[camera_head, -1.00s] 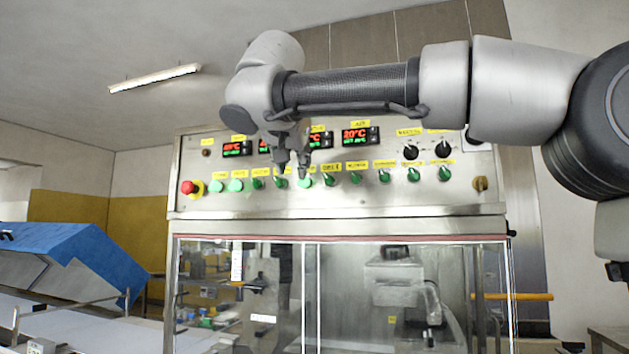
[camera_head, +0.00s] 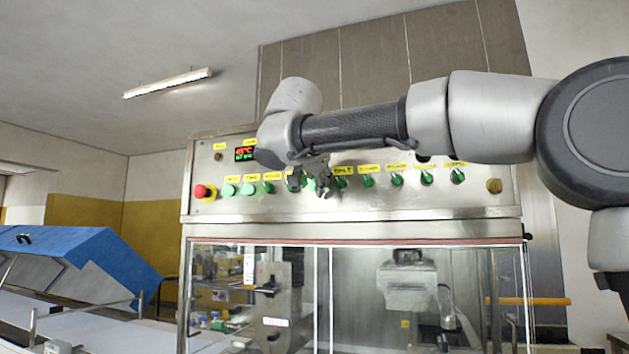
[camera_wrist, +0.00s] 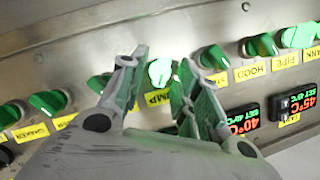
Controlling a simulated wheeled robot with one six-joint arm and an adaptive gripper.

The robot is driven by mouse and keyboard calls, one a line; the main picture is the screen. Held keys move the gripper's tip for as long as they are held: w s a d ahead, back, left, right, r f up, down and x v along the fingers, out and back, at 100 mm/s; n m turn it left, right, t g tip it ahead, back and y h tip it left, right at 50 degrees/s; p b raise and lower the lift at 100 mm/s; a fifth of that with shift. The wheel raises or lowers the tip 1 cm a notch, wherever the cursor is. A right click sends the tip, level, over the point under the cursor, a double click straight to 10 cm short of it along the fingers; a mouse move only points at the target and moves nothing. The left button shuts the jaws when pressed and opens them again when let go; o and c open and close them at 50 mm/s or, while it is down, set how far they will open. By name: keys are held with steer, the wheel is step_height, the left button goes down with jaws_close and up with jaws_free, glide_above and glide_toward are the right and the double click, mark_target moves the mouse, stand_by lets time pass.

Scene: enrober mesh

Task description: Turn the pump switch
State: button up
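The pump switch (camera_wrist: 160,72) is a bright green knob in the row on the steel control panel (camera_head: 350,210). My gripper (camera_wrist: 162,64) is open, with one finger on each side of the knob and nothing held. Gaps show between knob and fingertips in that view; the depth between them is hard to tell. In the head view my gripper (camera_head: 308,182) is in front of the middle of the switch row and partly hides the pump switch.
Other green switches (camera_head: 397,179) sit close on both sides in the same row. A red emergency button (camera_head: 201,191) is at the panel's left end. Temperature displays (camera_wrist: 238,122) lie near the gripper. A glazed cabinet (camera_head: 355,295) is below; a blue hood (camera_head: 85,260) stands left.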

jaws_close()
